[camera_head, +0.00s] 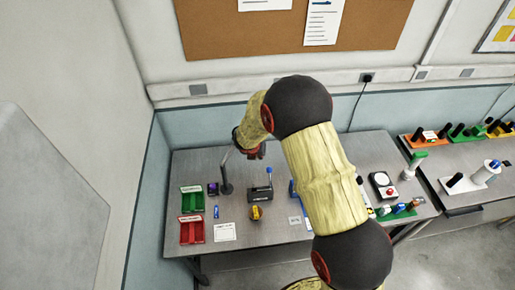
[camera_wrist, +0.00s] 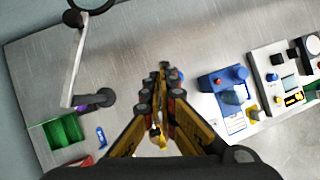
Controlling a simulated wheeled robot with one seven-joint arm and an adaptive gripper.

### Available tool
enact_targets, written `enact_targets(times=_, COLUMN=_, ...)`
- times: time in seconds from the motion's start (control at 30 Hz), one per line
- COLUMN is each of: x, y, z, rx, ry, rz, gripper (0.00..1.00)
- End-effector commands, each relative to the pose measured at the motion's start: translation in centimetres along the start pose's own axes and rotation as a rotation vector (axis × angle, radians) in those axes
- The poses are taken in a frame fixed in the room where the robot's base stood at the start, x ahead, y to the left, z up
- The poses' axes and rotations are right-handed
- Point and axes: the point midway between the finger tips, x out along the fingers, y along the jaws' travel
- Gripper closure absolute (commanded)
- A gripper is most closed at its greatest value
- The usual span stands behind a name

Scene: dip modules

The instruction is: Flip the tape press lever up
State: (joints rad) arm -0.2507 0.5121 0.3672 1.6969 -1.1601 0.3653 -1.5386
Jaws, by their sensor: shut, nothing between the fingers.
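A dark block-like device (camera_head: 260,195) stands near the middle of the bench, with a thin lever ending in a blue knob (camera_head: 269,170). The lever looks upright at the device's right side. I take it for the tape press, but its label is too small to read. My gripper (camera_head: 252,153) is above and behind the device, pointing down. In the wrist view my gripper (camera_wrist: 164,70) is shut and empty, its fingertips together. There the fingers hide most of the device, and a bit of blue, probably the knob, shows just right of the tips.
A lamp-like stand (camera_head: 226,186) rises left of the device. Green (camera_head: 192,199) and red (camera_head: 191,230) bins stand at the bench's left. A blue device (camera_wrist: 222,88) stands to the right, partly behind my arm in the head view.

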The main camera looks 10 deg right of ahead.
Motion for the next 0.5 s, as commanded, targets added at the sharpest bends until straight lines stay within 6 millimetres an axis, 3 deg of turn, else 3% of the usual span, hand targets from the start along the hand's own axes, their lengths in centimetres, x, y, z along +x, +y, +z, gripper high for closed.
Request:
enact_targets(times=0.2, x=-1.9, y=0.4, z=1.4, rx=0.000, ry=0.000, rz=0.000, gripper=1.00)
enact_targets(times=0.5, x=-2.2, y=0.5, z=1.6, rx=-0.001, ry=0.001, rz=-0.001, gripper=1.00)
